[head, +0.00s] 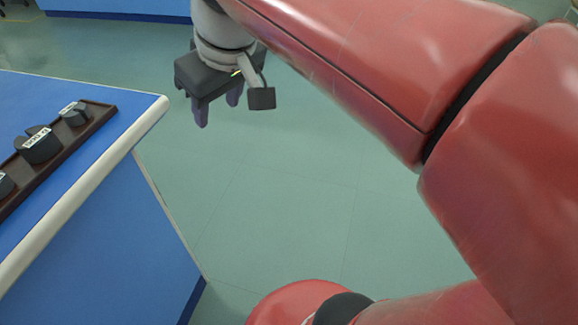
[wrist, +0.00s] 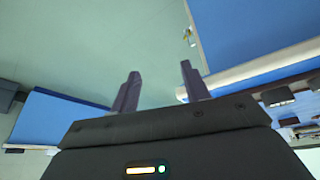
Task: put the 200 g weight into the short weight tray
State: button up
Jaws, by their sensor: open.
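I cannot read the labels surely enough to tell which is the 200 g weight, nor whether this is the short weight tray. My gripper (head: 217,113) is open and empty over the floor, right of the bench. Its parted fingers (wrist: 160,72) show in the wrist view.
The blue bench (head: 120,225) has a pale rounded edge between the tray and my gripper. Open green floor (head: 270,190) lies below my gripper. Another blue bench (head: 120,6) stands at the back. Dark objects (wrist: 278,97) show at the right of the wrist view.

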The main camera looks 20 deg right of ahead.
jog(key=s+d+f+m, duration=0.2)
jog(key=s+d+f, duration=0.1)
jog(key=s+f, duration=0.2)
jog(key=s+d+f+m+t+h, duration=0.1)
jog(key=s+d+f+m, duration=0.2)
jog(key=f, duration=0.5)
jog(key=shift+s+d+f+h, duration=0.3)
jog(key=shift+s+d, duration=0.5)
jog(key=shift+s, duration=0.1)
